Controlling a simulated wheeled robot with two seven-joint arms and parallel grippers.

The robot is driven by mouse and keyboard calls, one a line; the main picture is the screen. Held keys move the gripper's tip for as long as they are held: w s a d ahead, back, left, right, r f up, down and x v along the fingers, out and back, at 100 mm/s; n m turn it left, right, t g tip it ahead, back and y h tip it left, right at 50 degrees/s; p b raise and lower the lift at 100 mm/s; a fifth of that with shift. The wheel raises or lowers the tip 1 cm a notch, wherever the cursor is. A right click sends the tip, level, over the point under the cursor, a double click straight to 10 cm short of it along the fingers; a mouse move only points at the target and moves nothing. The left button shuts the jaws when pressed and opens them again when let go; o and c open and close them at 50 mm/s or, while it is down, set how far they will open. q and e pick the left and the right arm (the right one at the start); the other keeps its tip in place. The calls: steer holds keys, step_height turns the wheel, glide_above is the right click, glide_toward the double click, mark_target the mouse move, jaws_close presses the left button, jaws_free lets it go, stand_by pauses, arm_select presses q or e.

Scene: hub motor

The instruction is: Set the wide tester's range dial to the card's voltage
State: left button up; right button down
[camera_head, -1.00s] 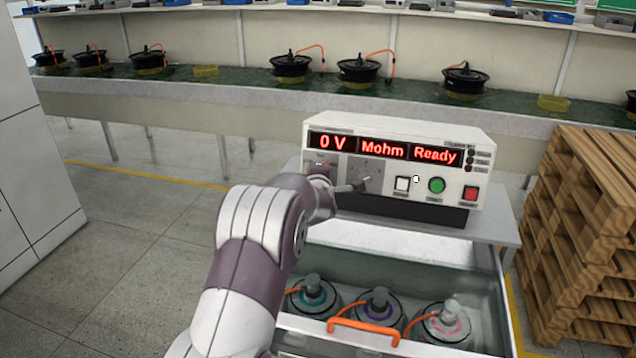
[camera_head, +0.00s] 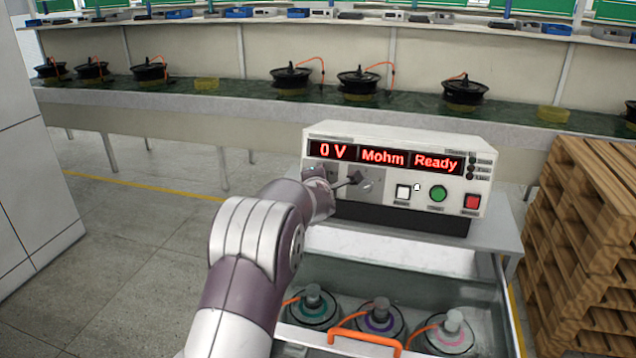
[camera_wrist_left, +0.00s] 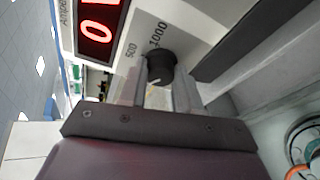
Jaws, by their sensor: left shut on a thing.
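The wide tester (camera_head: 400,138) is a white box on a bench, with red displays reading "0 V", "Mohm" and "Ready". Its dark range dial (camera_wrist_left: 160,66) shows in the left wrist view, with a pale pointer mark and "500" and "1000" printed on the panel beside it. My left gripper (camera_head: 350,181) reaches the left part of the panel from the front. It is shut on the dial, one finger on each side. The dial is mostly hidden by the gripper in the head view. I cannot see the card or my right gripper.
White, green (camera_head: 437,193) and red (camera_head: 472,202) buttons sit right of the dial. Wooden pallets (camera_head: 580,230) stand at right. A long bench with hub motors (camera_head: 358,80) runs behind.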

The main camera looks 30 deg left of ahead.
arm_select(q)
steer(key=shift+r, duration=0.1)
steer(key=o, duration=0.8)
steer(key=shift+o, duration=1.3)
steer(key=shift+a, duration=0.1)
steer(key=b+v, duration=0.1)
steer(key=v, duration=1.1)
steer(key=shift+s, duration=0.3)
